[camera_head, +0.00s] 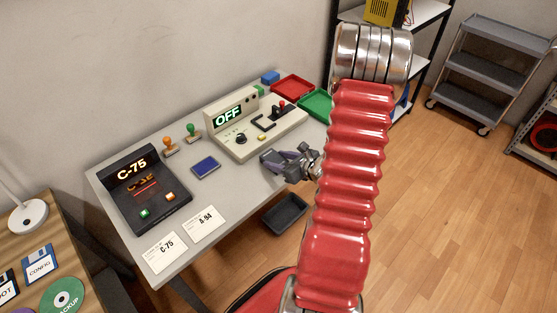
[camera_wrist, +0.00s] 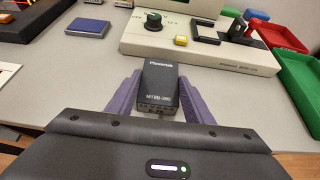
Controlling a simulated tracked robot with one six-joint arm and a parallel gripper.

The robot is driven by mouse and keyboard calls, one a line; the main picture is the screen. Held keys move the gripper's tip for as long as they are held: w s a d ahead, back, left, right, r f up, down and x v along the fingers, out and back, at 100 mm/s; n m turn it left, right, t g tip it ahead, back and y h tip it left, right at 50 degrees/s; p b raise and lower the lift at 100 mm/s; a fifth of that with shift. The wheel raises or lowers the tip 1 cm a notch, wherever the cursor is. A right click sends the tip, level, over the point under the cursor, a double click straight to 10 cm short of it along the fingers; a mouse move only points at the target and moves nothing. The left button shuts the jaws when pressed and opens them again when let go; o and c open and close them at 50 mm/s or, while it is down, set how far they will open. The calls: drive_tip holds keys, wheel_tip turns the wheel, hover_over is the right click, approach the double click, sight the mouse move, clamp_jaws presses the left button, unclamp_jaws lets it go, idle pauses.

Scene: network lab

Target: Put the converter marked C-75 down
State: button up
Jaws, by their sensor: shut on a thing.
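My gripper (camera_head: 283,160) is over the desk near its front edge, in front of the beige console. In the wrist view its purple fingers (camera_wrist: 157,92) are shut on the sides of a small black converter (camera_wrist: 160,80) with white print on top; I see no C-75 mark on it. I cannot tell whether it touches the desk. A white card marked C-75 (camera_head: 165,253) lies at the desk's front left, next to a card marked A-94 (camera_head: 204,224). A dark unit (camera_head: 152,194) behind the cards shows C-75 on its lit display.
The beige console (camera_head: 262,130) reads OFF. A blue pad (camera_head: 206,166), orange stamp (camera_head: 170,145) and green stamp (camera_head: 192,131) stand left of it. Red (camera_head: 293,88) and green (camera_head: 316,104) trays are at the right. A black bin (camera_head: 285,213) is below the desk edge. The desk (camera_head: 240,192) is bare between cards and gripper.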

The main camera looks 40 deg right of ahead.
drive_tip(key=o, duration=1.2)
drive_tip(key=shift+f, duration=0.1)
drive_tip(key=v, duration=1.2)
drive_tip(key=shift+a, duration=0.1)
